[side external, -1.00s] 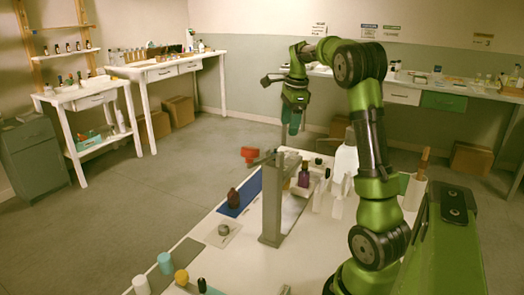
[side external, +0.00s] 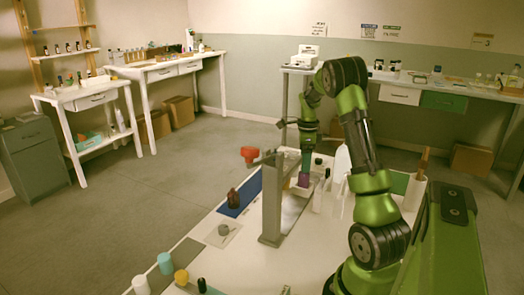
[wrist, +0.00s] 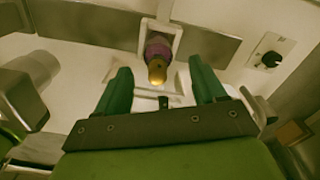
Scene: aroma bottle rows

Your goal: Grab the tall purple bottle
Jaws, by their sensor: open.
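The purple bottle (side external: 304,180) stands upright in the middle of the work table, beside a grey metal upright. In the wrist view the bottle (wrist: 157,53) is seen from above with a gold-brown cap, standing in a small white frame. My gripper (wrist: 160,85) is open, its two green fingers spread wide on either side of the line to the bottle. In the side view my gripper (side external: 308,160) points down just above the bottle and hides its top. I cannot tell whether the fingers reach past the cap.
The grey metal upright (side external: 271,205) stands close left of the bottle. A dark brown bottle (side external: 233,198) is on a blue mat farther left. A yellow-topped jar (side external: 181,277) and teal-topped jars (side external: 165,262) are at the front left.

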